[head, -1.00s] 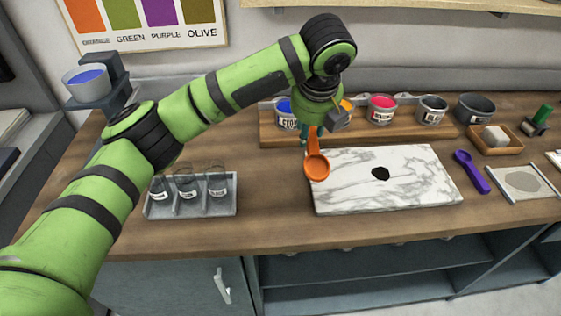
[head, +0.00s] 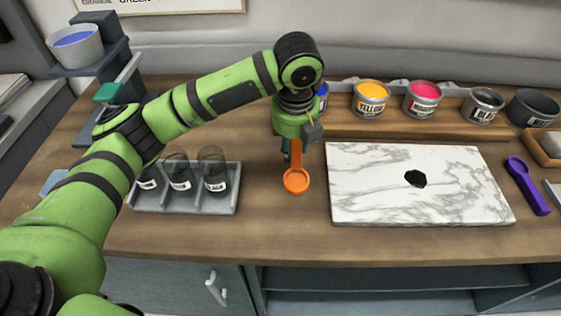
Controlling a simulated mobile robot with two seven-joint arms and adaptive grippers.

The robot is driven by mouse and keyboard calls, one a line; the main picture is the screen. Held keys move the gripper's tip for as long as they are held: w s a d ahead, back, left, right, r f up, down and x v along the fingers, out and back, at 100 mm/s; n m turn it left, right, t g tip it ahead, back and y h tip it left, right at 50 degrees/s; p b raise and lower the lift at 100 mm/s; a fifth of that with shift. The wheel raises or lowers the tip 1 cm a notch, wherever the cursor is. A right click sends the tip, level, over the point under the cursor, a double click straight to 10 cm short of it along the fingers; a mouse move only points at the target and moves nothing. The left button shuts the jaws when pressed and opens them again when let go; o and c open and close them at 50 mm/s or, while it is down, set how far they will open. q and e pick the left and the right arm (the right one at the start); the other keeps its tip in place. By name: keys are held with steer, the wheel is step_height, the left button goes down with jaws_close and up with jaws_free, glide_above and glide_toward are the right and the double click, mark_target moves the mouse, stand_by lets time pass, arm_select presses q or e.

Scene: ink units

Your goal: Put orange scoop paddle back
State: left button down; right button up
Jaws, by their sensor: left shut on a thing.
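The orange scoop paddle (head: 296,180) hangs bowl-down from my left gripper (head: 291,150), which is shut on its handle. It is over the wooden counter, between the grey tray of jars and the marble slab. The fingertips are partly hidden by the wrist, and I cannot tell whether the bowl touches the wood. My right gripper is not in view.
The marble slab (head: 345,205) with a black blot (head: 415,179) lies to the right. A purple scoop (head: 528,186) lies beyond it. The grey jar tray (head: 190,206) is to the left. Ink cans, yellow (head: 370,97) and red (head: 422,97), stand on a wooden rack (head: 400,128) behind.

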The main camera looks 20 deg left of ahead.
mark_target(281, 173)
arm_select(q)
steer(key=shift+s+a+f, duration=0.8)
steer(key=shift+a+f, duration=0.05)
steer(key=shift+a, duration=0.25)
steer(key=shift+f+p, duration=0.45)
steer(key=shift+f, duration=1.55)
steer(key=shift+f, duration=0.1)
steer(key=c, duration=0.8)
jaws_free()
steer(key=shift+c, duration=0.2)
step_height(281, 173, up, 12)
steer(key=s, duration=0.2)
steer(key=shift+d+b, duration=0.25)
steer(key=shift+b, duration=0.05)
